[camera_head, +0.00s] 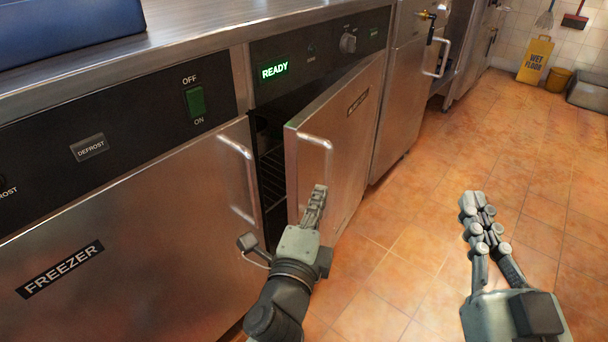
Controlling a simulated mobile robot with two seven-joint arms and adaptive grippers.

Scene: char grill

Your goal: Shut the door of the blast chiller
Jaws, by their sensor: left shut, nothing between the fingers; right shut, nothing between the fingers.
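The blast chiller door (348,150) is a steel panel with a dark label and a bar handle (314,141) near its left edge. It stands partly open, hinged on its right side, and a dark gap with wire racks (272,172) shows at its left. The control panel (310,50) above it has a lit green READY display and a knob. My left gripper (318,192) is shut and empty in front of the door's lower left part; I cannot tell whether it touches the door. My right gripper (474,200) is shut and empty over the floor at the right.
The freezer (130,240) with its closed door and handle stands left of the chiller. A blue box (65,28) sits on the steel counter (200,25). A yellow wet floor sign (535,60) stands far off. The tiled floor (420,220) at the right is clear.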

